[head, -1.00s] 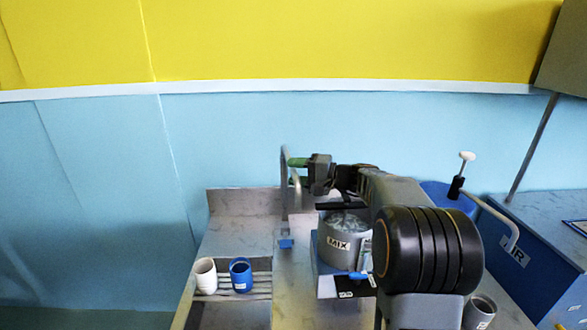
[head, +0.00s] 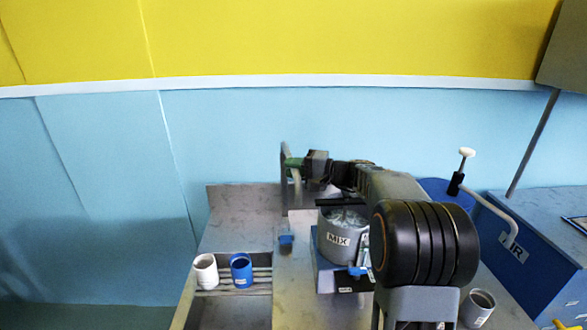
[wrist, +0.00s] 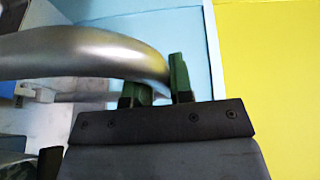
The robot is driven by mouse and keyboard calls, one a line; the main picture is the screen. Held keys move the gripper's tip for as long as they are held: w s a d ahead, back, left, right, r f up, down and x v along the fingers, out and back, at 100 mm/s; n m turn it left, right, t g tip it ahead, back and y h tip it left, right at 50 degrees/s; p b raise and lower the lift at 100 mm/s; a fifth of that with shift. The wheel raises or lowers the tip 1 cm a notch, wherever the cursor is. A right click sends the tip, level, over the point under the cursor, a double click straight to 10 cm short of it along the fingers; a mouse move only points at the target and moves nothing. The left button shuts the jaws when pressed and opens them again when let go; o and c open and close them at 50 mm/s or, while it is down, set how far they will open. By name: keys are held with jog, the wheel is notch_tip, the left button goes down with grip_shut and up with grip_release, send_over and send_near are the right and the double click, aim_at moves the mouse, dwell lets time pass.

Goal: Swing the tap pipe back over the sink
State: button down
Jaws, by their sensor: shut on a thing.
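The tap pipe (head: 284,185) is a grey bent tube rising from the back of the counter, left of the mixing pot. In the wrist view, the pipe (wrist: 85,52) is a thick silver tube curving in from the left. My gripper (head: 293,163) is at the upper part of the pipe, with green fingertips.
A white cup (head: 205,271) and a blue cup (head: 241,271) stand on the bars. A grey pot marked MIX (head: 340,241) sits right of the pipe, under my arm. A blue lever (head: 286,241) is at the pipe's foot. A grey cup (head: 478,309) stands front right.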

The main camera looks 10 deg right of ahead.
jog(key=shift+a+b, duration=0.1)
jog(key=shift+b, duration=0.2)
jog(key=shift+a+f+b, duration=0.15)
jog(key=shift+a+b, duration=0.1)
jog(key=shift+b, duration=0.15)
jog(key=w+a+m+t+h+b, duration=0.6)
jog(key=a+m+h+b, duration=0.3)
jog(key=a+h+b, duration=0.2)
jog(key=shift+w+a+r+t, duration=0.15)
jog(key=shift+a+r+t, duration=0.1)
jog(key=shift+a+t, duration=0.4)
jog(key=shift+d+t, duration=0.15)
jog(key=shift+t, duration=0.1)
jog(key=c, duration=1.2)
grip_release()
jog(key=shift+w, duration=0.2)
jog(key=shift+o, duration=0.9)
jog(key=shift+s+f, duration=0.1)
